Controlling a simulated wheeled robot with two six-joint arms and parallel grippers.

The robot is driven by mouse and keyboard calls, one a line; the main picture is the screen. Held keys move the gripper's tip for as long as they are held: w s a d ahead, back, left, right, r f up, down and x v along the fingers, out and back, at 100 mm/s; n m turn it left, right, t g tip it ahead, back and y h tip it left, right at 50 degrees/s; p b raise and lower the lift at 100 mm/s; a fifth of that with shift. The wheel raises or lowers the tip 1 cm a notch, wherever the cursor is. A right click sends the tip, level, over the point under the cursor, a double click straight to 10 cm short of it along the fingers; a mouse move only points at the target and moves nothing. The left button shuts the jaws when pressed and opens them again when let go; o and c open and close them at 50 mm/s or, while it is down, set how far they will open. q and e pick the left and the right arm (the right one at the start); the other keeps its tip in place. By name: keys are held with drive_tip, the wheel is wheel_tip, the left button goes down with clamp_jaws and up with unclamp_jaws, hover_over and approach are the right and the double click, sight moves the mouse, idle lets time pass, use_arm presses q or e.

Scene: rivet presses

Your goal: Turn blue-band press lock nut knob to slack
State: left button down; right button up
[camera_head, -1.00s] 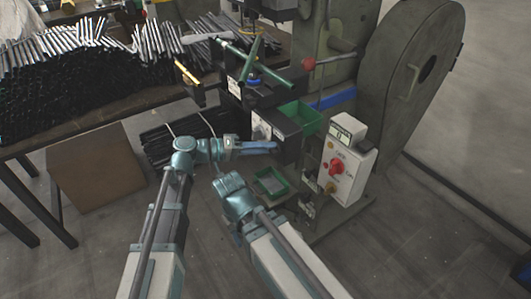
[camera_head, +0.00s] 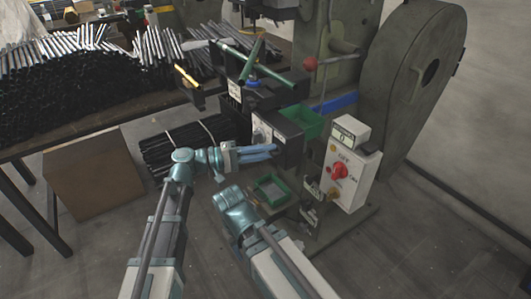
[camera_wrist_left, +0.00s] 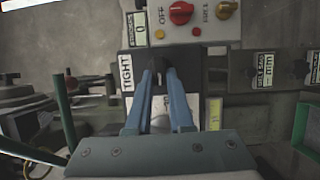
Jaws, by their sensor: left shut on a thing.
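The blue-band press (camera_head: 345,60) stands at the right of the head view, with a blue band (camera_head: 337,103) across its frame. My left gripper (camera_head: 274,151) reaches in from the left to the front of the press, below its white label plates (camera_head: 262,132). In the left wrist view, its two blue fingers (camera_wrist_left: 160,72) are shut on the lock nut knob, beside a label reading TIGHT (camera_wrist_left: 126,73). The fingers hide most of the knob. The rest of the label plate is partly covered. My right arm's wrist shows in the head view, but its fingers do not.
A control box (camera_head: 346,175) with a red knob and counter stands right of the left gripper.

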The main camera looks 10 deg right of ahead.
use_arm(q)
drive_tip(key=shift+f, duration=0.1)
drive_tip(key=c, duration=0.8)
unclamp_jaws()
drive_tip(key=shift+a, duration=0.15)
drive_tip(key=a, duration=1.3)
drive_tip(key=shift+w+a, duration=0.25)
drive_tip(key=shift+w, duration=0.05)
